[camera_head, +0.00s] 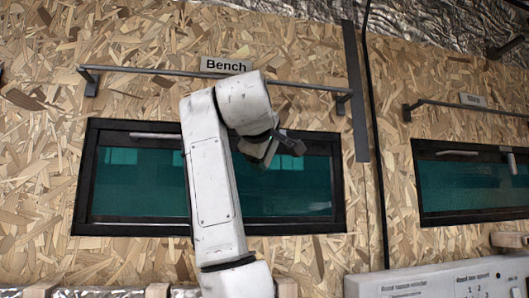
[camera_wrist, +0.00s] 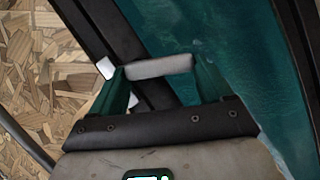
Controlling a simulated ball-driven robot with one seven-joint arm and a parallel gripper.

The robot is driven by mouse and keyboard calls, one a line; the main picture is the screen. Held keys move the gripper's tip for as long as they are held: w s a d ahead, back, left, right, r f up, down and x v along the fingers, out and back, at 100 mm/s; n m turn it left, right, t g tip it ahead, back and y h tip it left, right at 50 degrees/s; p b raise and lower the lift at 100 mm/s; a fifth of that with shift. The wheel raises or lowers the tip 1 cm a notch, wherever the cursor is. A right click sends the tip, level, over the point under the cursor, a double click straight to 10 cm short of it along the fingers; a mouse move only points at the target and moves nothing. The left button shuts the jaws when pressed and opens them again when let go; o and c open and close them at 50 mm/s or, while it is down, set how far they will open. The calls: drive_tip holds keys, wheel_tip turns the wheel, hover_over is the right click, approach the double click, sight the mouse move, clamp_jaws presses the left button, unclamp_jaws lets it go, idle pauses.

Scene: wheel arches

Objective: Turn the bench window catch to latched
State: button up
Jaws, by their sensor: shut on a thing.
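The bench window (camera_head: 110,185) has a black frame and teal glass, below a sign reading Bench (camera_head: 226,65). My arm stands across it in the head view, with my gripper (camera_head: 268,150) at the upper frame, right of the middle. In the wrist view my gripper (camera_wrist: 158,72) has its two green fingers on the ends of a pale grey rounded bar, the window catch (camera_wrist: 160,66). It is shut on this bar, close to the black frame. The catch's base is mostly hidden, and the head view does not clearly show the catch.
A grey rail (camera_head: 150,71) runs above the bench window. A pale bar (camera_head: 155,135) lies along its upper frame at left. A second window (camera_head: 465,187) with its own pale catch (camera_head: 508,160) is at right. A dark upright strip and a cable run between them. A white labelled panel (camera_head: 440,282) is at lower right.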

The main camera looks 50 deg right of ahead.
drive_tip(key=n, duration=0.1)
drive_tip(key=n+h+b, duration=0.1)
drive_tip(key=f+n, duration=0.1)
drive_tip(key=n, duration=0.1)
drive_tip(key=shift+s+d+t+h+b, duration=0.15)
drive_tip(key=shift+d+t+h+b, duration=0.15)
drive_tip(key=shift+t+h+b, duration=0.1)
idle(0.4)
drive_tip(key=o, duration=1)
drive_tip(key=shift+c, duration=0.2)
drive_tip(key=shift+s, duration=0.1)
drive_tip(key=b+v, duration=0.3)
drive_tip(key=v, duration=0.7)
drive_tip(key=shift+s+a+b, duration=0.2)
drive_tip(key=shift+a+b, duration=0.1)
drive_tip(key=shift+a, duration=0.05)
